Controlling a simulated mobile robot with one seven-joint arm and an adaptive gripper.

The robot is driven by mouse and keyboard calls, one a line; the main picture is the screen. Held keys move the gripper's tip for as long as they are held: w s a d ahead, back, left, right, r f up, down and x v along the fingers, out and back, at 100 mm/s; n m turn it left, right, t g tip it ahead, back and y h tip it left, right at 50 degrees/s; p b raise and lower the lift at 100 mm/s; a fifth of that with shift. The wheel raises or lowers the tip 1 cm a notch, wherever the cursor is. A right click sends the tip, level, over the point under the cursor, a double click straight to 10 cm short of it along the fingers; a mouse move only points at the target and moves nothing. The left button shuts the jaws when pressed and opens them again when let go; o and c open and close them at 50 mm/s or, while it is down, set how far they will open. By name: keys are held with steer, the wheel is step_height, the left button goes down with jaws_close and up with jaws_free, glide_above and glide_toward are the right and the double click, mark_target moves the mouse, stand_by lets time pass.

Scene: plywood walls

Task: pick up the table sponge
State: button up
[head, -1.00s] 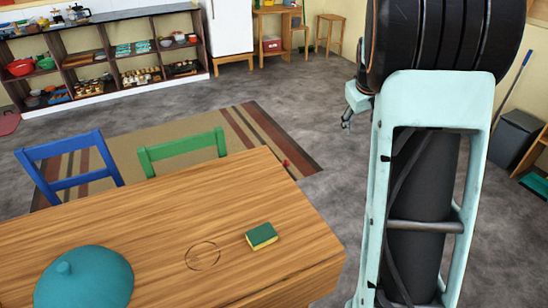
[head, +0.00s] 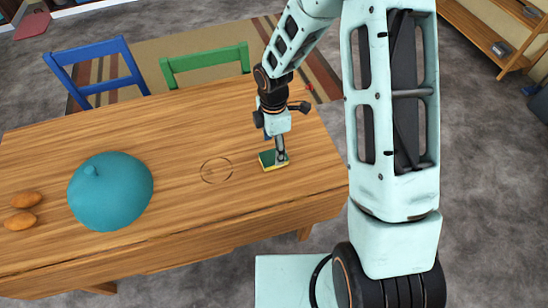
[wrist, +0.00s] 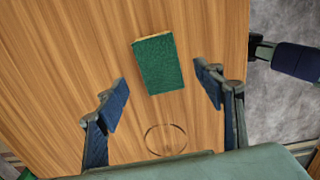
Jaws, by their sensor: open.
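The table sponge (head: 268,161), green on top with a yellow layer below, lies flat on the wooden table near its right end. In the wrist view the sponge (wrist: 158,64) sits ahead of and between the two fingers, touching neither. My gripper (head: 281,160) points down over the sponge and hides part of it in the head view. In the wrist view my gripper (wrist: 162,92) is open and empty, its dark blue pads spread wider than the sponge.
The wooden table (head: 160,160) is bare around the sponge, apart from a ring mark (head: 217,170). A teal domed lid (head: 110,190) and two orange-brown oval items (head: 22,210) are at left. A blue chair (head: 98,72) and a green chair (head: 205,64) stand behind.

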mark_target(274, 156)
steer(key=shift+f+p, duration=0.3)
steer(key=shift+f, duration=2.45)
steer(key=shift+c, duration=0.3)
steer(key=c, duration=1)
